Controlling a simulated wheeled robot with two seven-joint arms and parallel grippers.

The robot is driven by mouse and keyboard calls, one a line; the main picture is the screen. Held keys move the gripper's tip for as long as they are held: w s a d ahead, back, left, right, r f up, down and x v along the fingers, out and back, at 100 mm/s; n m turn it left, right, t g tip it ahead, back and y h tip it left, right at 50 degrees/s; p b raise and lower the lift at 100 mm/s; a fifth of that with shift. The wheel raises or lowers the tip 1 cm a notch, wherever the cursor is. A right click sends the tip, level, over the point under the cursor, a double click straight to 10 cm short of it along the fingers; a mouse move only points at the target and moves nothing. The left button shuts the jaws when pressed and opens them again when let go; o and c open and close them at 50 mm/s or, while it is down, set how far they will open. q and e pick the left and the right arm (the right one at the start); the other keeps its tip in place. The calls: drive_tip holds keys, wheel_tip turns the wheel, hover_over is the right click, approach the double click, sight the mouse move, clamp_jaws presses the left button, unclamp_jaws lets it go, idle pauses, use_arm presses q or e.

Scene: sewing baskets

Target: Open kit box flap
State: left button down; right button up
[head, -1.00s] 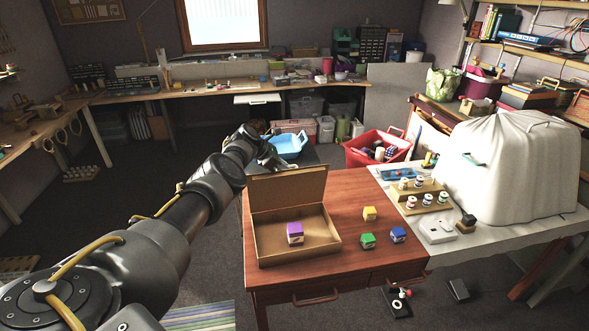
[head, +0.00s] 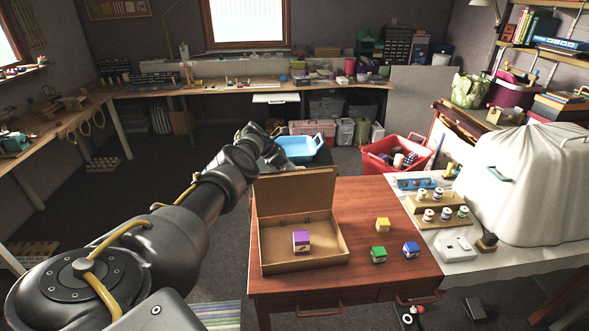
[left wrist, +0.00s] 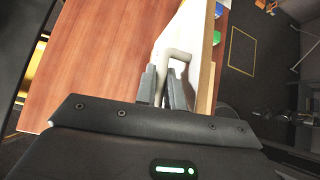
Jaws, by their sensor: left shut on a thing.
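The brown cardboard kit box (head: 335,262) sits on the reddish wooden table (head: 400,283), with a purple block (head: 301,241) inside. Its flap (head: 296,194) stands raised, roughly upright, along the box's far side. My left gripper (head: 280,162) is behind the flap's top edge, its fingers partly hidden. My right gripper is not in view.
A blue basket (head: 298,147) lies beyond the flap. A red bin (head: 395,152) is behind the table. A side table with a cloth-covered machine (head: 530,185) is at right.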

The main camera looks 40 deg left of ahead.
use_arm(q)
drive_tip(key=c, duration=1.8)
unclamp_jaws()
drive_tip(key=shift+f, duration=0.15)
drive_tip(key=shift+o, duration=0.2)
drive_tip(key=shift+a, duration=0.15)
drive_tip(key=v, duration=1)
drive_tip(key=shift+s+a+r+p, duration=0.2)
drive_tip(key=shift+r+p, duration=0.1)
drive_tip(key=shift+p, duration=0.15)
